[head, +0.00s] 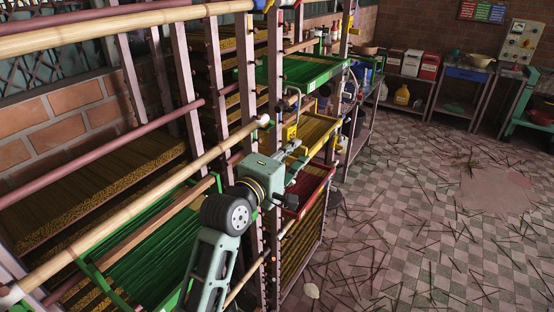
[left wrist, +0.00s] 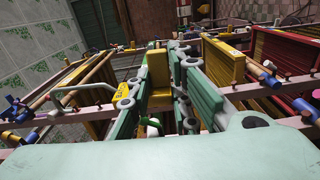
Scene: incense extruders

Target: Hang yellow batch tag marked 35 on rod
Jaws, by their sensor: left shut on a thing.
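My left gripper (head: 292,168) reaches in from below, beside the drying rack. It is shut on a yellow tag (head: 290,132), whose grey wire hook (head: 292,100) stands up above it. In the left wrist view the fingers (left wrist: 158,95) close around a yellow part (left wrist: 158,68), and the hook (left wrist: 82,90) sticks out to the left. The number on the tag is too small to read. Several bamboo and dark red rods cross the rack; one bamboo rod (head: 140,172) ends close to the hook. I cannot tell whether the hook touches any rod. My right gripper is out of view.
A green tray (head: 310,80) is above the gripper, a yellow tray (head: 322,128) and a red tray (head: 318,180) beside it. Rack posts (head: 275,70) stand close to the arm. The tiled floor (head: 420,220) on the right is open, with scattered sticks.

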